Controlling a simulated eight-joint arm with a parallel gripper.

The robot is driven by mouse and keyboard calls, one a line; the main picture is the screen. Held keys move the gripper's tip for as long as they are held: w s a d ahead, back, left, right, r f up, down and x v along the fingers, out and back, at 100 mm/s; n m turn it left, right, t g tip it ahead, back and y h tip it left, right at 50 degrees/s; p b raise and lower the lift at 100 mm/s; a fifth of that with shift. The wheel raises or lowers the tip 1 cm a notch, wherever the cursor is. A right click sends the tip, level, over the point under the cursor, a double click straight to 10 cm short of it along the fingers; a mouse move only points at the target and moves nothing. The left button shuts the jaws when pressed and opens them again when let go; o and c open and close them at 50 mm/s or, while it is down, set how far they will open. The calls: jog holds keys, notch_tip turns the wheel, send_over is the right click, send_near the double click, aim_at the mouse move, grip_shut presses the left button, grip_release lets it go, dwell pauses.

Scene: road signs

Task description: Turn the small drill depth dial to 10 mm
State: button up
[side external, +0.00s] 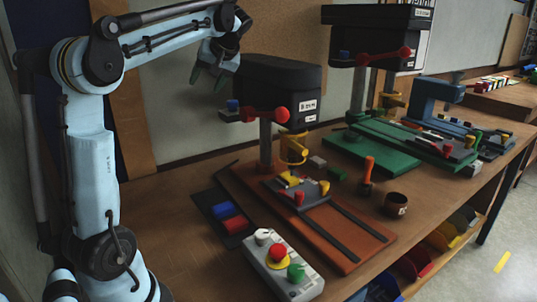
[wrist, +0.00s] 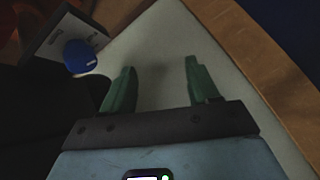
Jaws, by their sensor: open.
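The small drill (side external: 278,85) has a black head on a grey column, on an orange-brown base. A blue knob (side external: 232,105) sits at the left of its head, and seems to be the depth dial. In the wrist view a blue round dial (wrist: 80,56) with a pale pointer mark shows at the upper left, on a grey plate with dark marks too small to read. My gripper (side external: 207,78) is up and left of the drill head, its green fingers apart and empty. In the wrist view my gripper (wrist: 159,66) has only pale wall between its fingers; the dial is left of them.
A red-knobbed lever (side external: 281,115) sticks out at the drill head's front. A control box (side external: 280,262) with red and green buttons stands on the bench front. A larger green-based drill (side external: 385,150) stands to the right. The wall is close behind; open air lies left of the drill.

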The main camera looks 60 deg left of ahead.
jog(key=w+d+r+n+t+h, duration=0.1)
jog(key=w+d+r+n, duration=0.1)
jog(key=w+r, duration=0.15)
jog(key=n+t+h, duration=0.1)
jog(key=n+h, duration=0.1)
jog(key=h, duration=0.1)
send_near(232, 101)
jog(key=shift+x, duration=4.4)
jog(key=shift+w, duration=0.1)
jog(key=shift+r, duration=0.1)
jog(key=c, duration=1)
